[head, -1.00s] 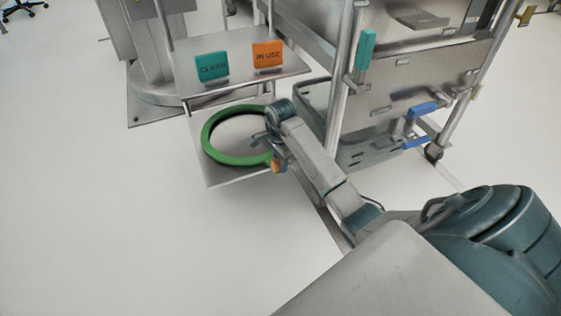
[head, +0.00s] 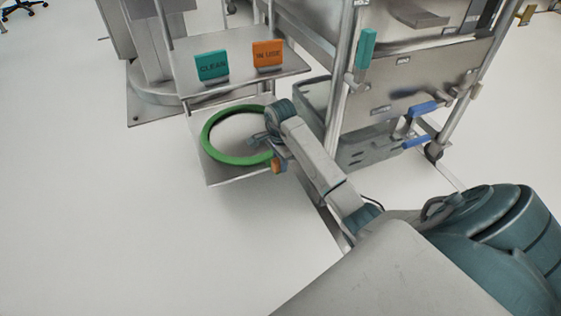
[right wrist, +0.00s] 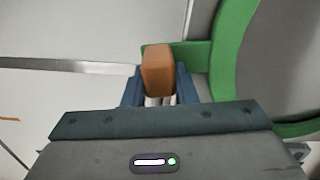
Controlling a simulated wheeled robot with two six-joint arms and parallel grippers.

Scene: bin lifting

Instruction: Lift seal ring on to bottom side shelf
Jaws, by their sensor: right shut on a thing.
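The seal ring is a green ring (head: 207,143) over the bottom side shelf (head: 224,178), lying nearly level. I cannot tell whether it rests fully on the shelf or is held just above it. An orange-brown block (right wrist: 157,70) on a green tab at the ring's outer edge sits between the fingers of my right gripper (right wrist: 160,88). My right gripper (head: 272,148) is shut on this block at the ring's right side. The ring's right edge is partly hidden by my gripper in the head view. My left gripper is not in view.
The upper side shelf (head: 228,88) above carries a teal CLEAN sign (head: 212,67) and an orange IN USE sign (head: 268,55). A metal cart with an upright post (head: 338,110) and a grey bin (head: 365,150) stands to the right. The floor at left is clear.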

